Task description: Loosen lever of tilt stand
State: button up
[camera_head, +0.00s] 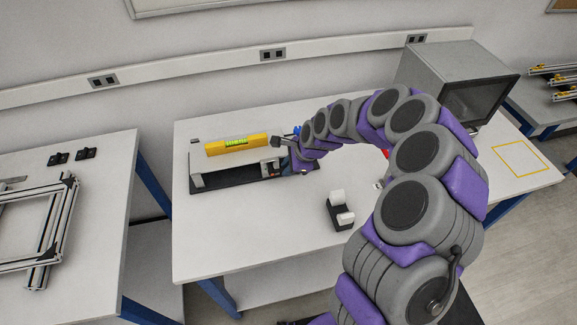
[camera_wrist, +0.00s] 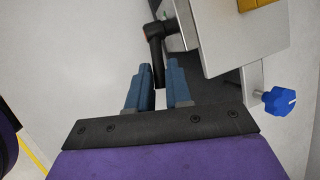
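The tilt stand (camera_head: 215,175) stands on the table, with a tilted grey plate on a dark base. In the wrist view, its lever (camera_wrist: 154,50) is a black handle with an orange-marked hub beside the plate's metal bracket. The lever points down toward my gripper (camera_wrist: 159,67). My gripper has two blue fingers, parted, with the lever's free end showing in the gap between the fingertips. I cannot tell whether either finger touches the lever. In the head view my gripper (camera_head: 290,148) is at the right end of the stand, and the lever is hard to make out there.
A yellow spirit level (camera_head: 237,145) lies on the stand's plate. A blue knob (camera_wrist: 279,101) sticks out to the right of the lever. A black-and-white block fixture (camera_head: 340,211) stands in front, and a grey box (camera_head: 450,75) stands at the back right.

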grip_shut()
